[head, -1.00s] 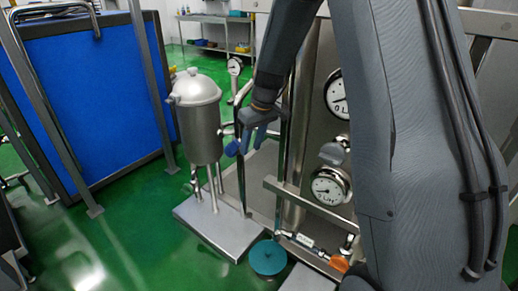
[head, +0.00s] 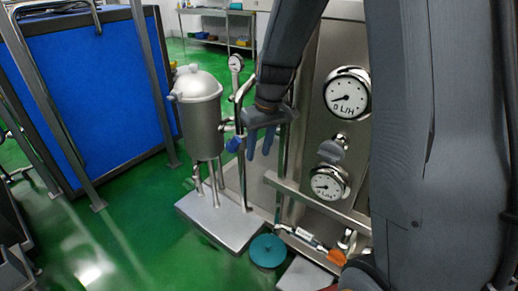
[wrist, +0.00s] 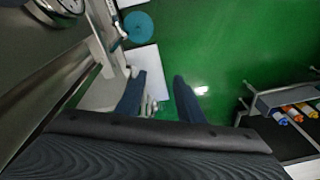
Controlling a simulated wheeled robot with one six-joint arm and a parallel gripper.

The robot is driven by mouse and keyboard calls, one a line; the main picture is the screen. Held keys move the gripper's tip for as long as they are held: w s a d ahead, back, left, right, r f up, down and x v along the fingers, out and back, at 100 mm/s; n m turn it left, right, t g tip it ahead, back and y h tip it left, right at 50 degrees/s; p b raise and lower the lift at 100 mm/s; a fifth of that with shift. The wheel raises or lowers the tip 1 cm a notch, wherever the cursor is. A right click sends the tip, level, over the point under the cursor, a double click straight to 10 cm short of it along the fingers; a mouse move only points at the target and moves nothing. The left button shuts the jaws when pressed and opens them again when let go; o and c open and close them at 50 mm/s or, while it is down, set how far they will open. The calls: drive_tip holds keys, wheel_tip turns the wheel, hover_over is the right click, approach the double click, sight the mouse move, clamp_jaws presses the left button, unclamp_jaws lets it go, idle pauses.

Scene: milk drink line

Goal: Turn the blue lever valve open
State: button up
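The blue lever (head: 234,144) shows as a small blue handle on the pipework beside the steel tank, in the head view. My gripper (head: 258,156) hangs just to the right of it in the picture, fingers pointing down. A gap separates the two fingers, and nothing is seen held. The head view does not settle whether a finger touches the lever. In the wrist view my gripper (wrist: 159,78) is open, with a small silvery fitting low between the fingers. I cannot make out the lever in that view.
The steel tank (head: 201,120) stands on a pale base plate (head: 222,226) to the left. A panel with gauges (head: 347,93) is to the right. A teal disc (head: 267,251) and an orange handle (head: 336,257) are low in front. Green floor is open at left.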

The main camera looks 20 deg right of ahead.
drive_tip(key=shift+c, duration=1.3)
drive_tip(key=w+a+f+m+t+b, duration=0.1)
drive_tip(key=w+f+m, duration=0.1)
drive_tip(key=w, duration=0.1)
drive_tip(key=w+a+f+m+t+b, duration=0.1)
drive_tip(key=w+a+f+m+b, duration=0.1)
drive_tip(key=w+f, duration=0.1)
drive_tip(key=w+a+f+m+t+b, duration=0.1)
drive_tip(key=w+f+m+b, duration=0.1)
drive_tip(key=w+f, duration=0.1)
drive_tip(key=shift+w+a+f, duration=0.1)
drive_tip(key=shift+a, duration=0.3)
clamp_jaws()
drive_tip(key=m+t+h+b, duration=1)
drive_tip(key=m+h+b, duration=0.75)
drive_tip(key=m, duration=1.35)
approach(234, 145)
drive_tip(key=s+d+f+y+b, duration=0.2)
drive_tip(key=s+d+y+b, duration=0.1)
drive_tip(key=s, duration=0.5)
drive_tip(key=w+d+r+b, duration=0.1)
drive_tip(key=w+d+r, duration=0.1)
drive_tip(key=w, duration=0.3)
drive_tip(key=w+d+r+b, duration=0.1)
drive_tip(key=w+d+r, duration=0.1)
drive_tip(key=w, duration=0.3)
drive_tip(key=shift+d+r, duration=0.25)
drive_tip(key=shift+d, duration=0.25)
